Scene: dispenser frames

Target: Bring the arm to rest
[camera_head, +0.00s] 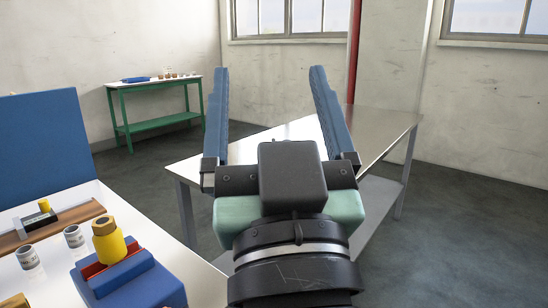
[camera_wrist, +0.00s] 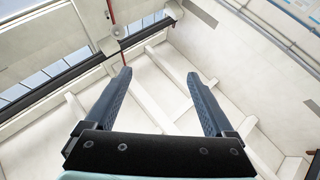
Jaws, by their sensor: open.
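My gripper (camera_head: 271,84) is raised in front of the head camera with its two blue fingers pointing up and spread wide apart. Nothing is between the fingers. In the wrist view my gripper (camera_wrist: 160,74) is also open and empty, against the upper walls and ceiling beams. My arm's dark wrist comes up from the bottom of the head view and hides part of the metal table behind it.
A white bench (camera_head: 140,236) at the left holds a blue fixture (camera_head: 131,285) with a yellow piece (camera_head: 109,243), small cans (camera_head: 74,236) and a blue panel (camera_head: 43,142). A bare metal table (camera_head: 378,123) stands behind my gripper. A green table (camera_head: 158,127) is far back.

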